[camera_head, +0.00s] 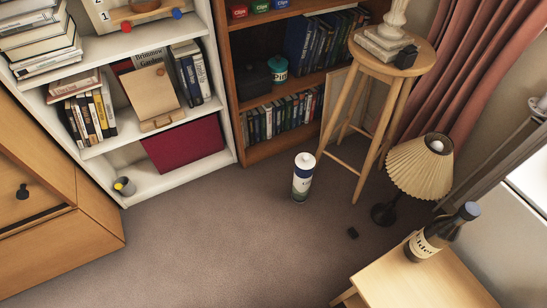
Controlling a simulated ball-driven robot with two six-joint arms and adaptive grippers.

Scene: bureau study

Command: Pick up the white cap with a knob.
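A white cap (304,160) sits on top of an upright cylindrical container (302,182) on the carpet, right of the middle of the picture. The cap seems to have a small knob on its top, but it is too small to be sure. The container is white with a dark blue-green band under the cap and a printed label. It stands clear on the floor in front of the brown bookcase. Neither of my grippers shows in the head view.
A wooden stool (396,70) and a pleated lamp (419,167) stand right of the container. A low wooden table (440,280) bears a dark bottle (441,233). White shelves (185,183) stand left; the carpet (210,250) is mostly clear.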

